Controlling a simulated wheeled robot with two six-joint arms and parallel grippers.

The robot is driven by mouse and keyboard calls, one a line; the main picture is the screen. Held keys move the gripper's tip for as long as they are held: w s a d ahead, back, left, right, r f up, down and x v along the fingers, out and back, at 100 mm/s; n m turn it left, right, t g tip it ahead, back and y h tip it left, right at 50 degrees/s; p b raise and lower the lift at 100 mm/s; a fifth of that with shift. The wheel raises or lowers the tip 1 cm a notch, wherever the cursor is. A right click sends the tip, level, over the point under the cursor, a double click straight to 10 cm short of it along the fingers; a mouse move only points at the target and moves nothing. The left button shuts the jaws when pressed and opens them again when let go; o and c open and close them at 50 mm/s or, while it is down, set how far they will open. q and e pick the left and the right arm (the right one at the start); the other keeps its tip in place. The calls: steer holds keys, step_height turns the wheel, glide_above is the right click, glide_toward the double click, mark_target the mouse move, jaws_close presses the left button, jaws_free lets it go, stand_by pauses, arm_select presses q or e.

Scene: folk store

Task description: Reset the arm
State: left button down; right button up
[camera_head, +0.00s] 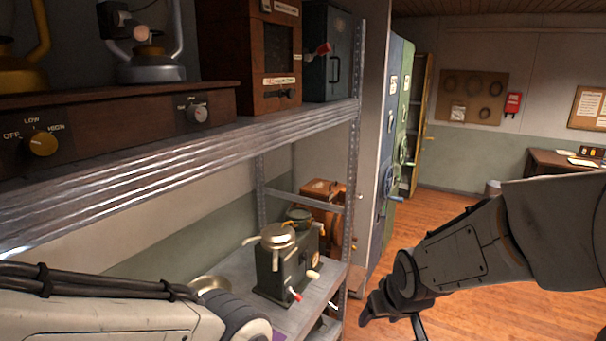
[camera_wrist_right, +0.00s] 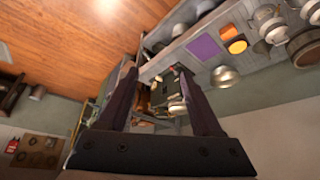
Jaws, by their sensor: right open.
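My right arm (camera_head: 470,245) reaches in from the right in the head view, bent downward. Its gripper (camera_head: 391,318) hangs over the wooden floor, just right of the shelf's front post. In the right wrist view my right gripper (camera_wrist_right: 154,70) shows two dark fingers spread apart with nothing held between them. Beyond them, at a distance, are the shelf and the dark green machine (camera_wrist_right: 168,84). My left arm (camera_head: 100,315) lies across the lower left of the head view; its gripper is outside the frame.
A metal shelf rack (camera_head: 190,155) fills the left. Its lower board holds a dark green machine (camera_head: 285,265) with a metal bowl on top, and a wooden box (camera_head: 322,190). Tall cabinets (camera_head: 390,150) stand behind. The wooden floor (camera_head: 460,210) is open at centre right, with a desk (camera_head: 548,162) beyond.

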steer(key=s+d+f+m+g, duration=0.1)
steer(key=s+d+f+g, duration=0.3)
steer(key=s, duration=0.4)
steer(key=s+a+f+n+b, duration=0.3)
steer(key=s+a+f+b, duration=0.4)
steer(key=b, duration=0.4)
steer(key=s+a+f+n+g+b, duration=0.1)
steer(key=s+a+f+n+b, duration=0.2)
steer(key=s+a+f+b, duration=0.4)
step_height(320, 180, down, 3)
steer(key=b, duration=0.4)
steer(key=shift+s+a+f+n+g+y, duration=0.2)
steer(key=shift+n+g+y, duration=0.1)
steer(key=shift+n, duration=0.1)
